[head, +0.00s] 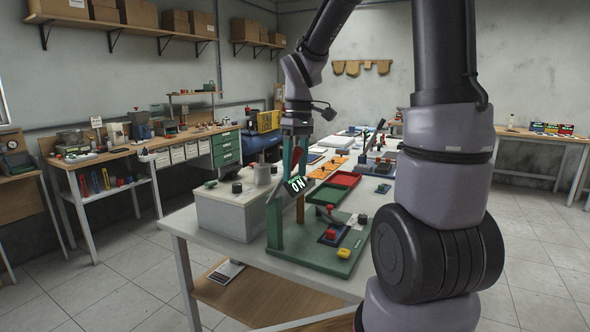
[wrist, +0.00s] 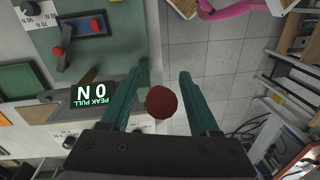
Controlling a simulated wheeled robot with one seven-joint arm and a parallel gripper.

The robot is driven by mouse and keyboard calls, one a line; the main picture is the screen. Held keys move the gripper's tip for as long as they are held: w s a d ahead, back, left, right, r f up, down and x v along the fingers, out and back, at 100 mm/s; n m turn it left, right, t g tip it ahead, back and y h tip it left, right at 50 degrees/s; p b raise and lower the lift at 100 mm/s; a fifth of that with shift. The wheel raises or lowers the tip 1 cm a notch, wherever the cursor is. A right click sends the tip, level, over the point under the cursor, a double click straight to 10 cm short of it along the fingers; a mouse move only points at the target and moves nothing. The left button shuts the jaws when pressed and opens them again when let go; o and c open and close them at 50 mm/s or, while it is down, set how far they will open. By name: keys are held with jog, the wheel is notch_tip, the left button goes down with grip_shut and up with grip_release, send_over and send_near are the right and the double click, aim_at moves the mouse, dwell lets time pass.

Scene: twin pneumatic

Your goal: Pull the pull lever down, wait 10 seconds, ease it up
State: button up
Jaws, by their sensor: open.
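The pull lever's dark red round knob (wrist: 162,102) sits between my gripper's two teal fingers in the wrist view. Gaps show on both sides, so the fingers do not appear to grip it. My gripper (wrist: 158,78) is open. In the head view my gripper (head: 295,160) points down over the green test stand (head: 273,235) at the near end of the table. The stand's black display (head: 296,186) reads 0 N; in the wrist view the display (wrist: 92,96) also shows "PEAK PULL". The lever's arm is mostly hidden by the fingers and display.
A grey-white box with black knobs (head: 232,212) stands left of the stand. Red and green trays (head: 340,180) lie behind. Floor is free on the left (head: 110,270).

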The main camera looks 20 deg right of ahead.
jog(key=shift+f, duration=0.2)
grip_shut()
dwell(1.4)
